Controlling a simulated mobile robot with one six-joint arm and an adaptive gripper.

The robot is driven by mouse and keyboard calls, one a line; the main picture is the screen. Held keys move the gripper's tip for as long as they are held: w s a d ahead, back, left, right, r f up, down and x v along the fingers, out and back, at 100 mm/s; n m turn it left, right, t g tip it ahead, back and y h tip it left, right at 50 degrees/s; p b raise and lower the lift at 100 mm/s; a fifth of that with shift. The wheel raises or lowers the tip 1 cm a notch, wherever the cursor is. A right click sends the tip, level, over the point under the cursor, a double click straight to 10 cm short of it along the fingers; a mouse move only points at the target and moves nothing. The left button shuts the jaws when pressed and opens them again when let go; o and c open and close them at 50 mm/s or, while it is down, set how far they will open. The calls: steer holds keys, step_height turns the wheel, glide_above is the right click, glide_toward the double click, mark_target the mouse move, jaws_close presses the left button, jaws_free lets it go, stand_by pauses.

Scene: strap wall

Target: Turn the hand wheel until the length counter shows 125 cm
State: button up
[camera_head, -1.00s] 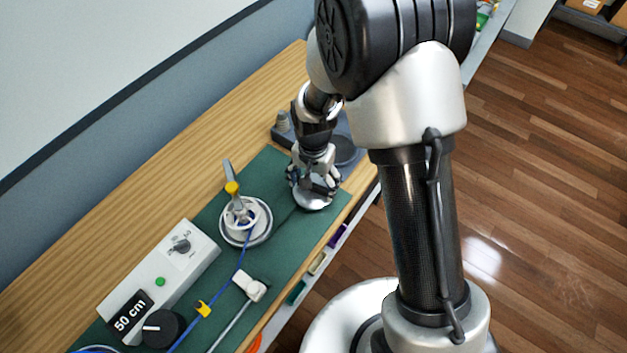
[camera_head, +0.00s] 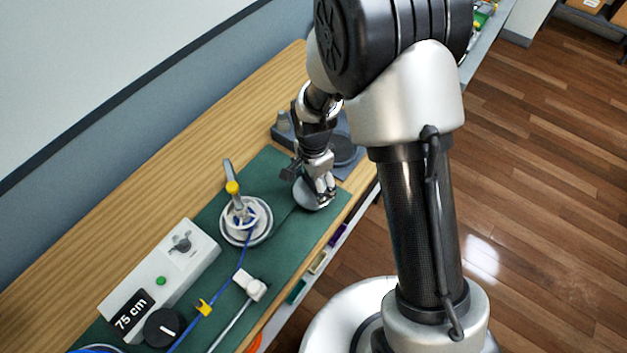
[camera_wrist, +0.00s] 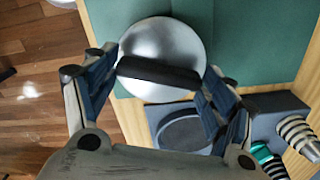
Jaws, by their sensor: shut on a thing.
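The hand wheel, a silver disc (camera_head: 311,199) with a black grip bar (camera_wrist: 158,73) across it, sits at the far right end of the green mat (camera_head: 272,178). In the wrist view the disc (camera_wrist: 165,38) is shown from above. My gripper (camera_head: 316,188) is at the wheel, pointing down; in the wrist view its two fingers (camera_wrist: 160,75) are on either side of the bar and shut on it. In the head view the fingers hide part of the wheel.
A reel with a yellow-tipped lever (camera_head: 232,188) and blue line stands left of the wheel. A grey fixture with a dark round pad (camera_wrist: 185,132) is close beside the wheel.

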stand_by(0.3)
steer(key=o, duration=1)
steer(key=shift+o, duration=0.2)
step_height(320, 180, up, 12)
